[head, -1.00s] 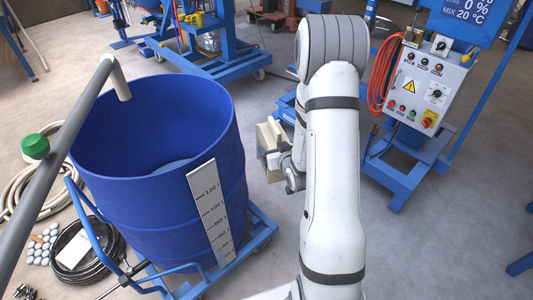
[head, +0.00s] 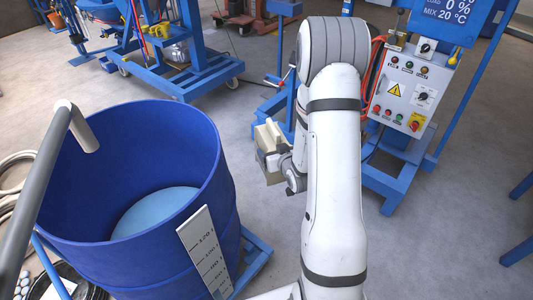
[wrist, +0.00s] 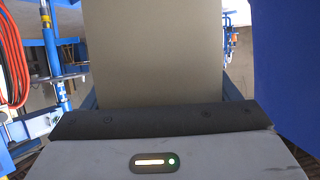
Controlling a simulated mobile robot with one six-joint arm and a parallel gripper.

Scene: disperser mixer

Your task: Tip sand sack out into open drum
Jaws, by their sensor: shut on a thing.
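The open drum (head: 225,190) is a large blue barrel at the left in the head view, with pale blue contents (head: 155,210) low inside. My gripper (head: 283,160) is right of the drum, partly hidden behind my white arm, and shut on a beige sack (head: 268,140). The sack is outside the drum, apart from its rim, and looks roughly upright. In the wrist view the sack (wrist: 155,55) fills the middle as a plain beige face beyond the dark gripper edge. The fingertips are hidden. A blue surface, probably the drum (wrist: 290,70), stands close at the right.
A white level scale (head: 207,255) is fixed to the drum's side. A grey pipe (head: 50,170) crosses at the left, its bent end over the rim. A control box (head: 408,92) on a blue stand is at the right. Grey floor (head: 430,250) lies clear at the lower right.

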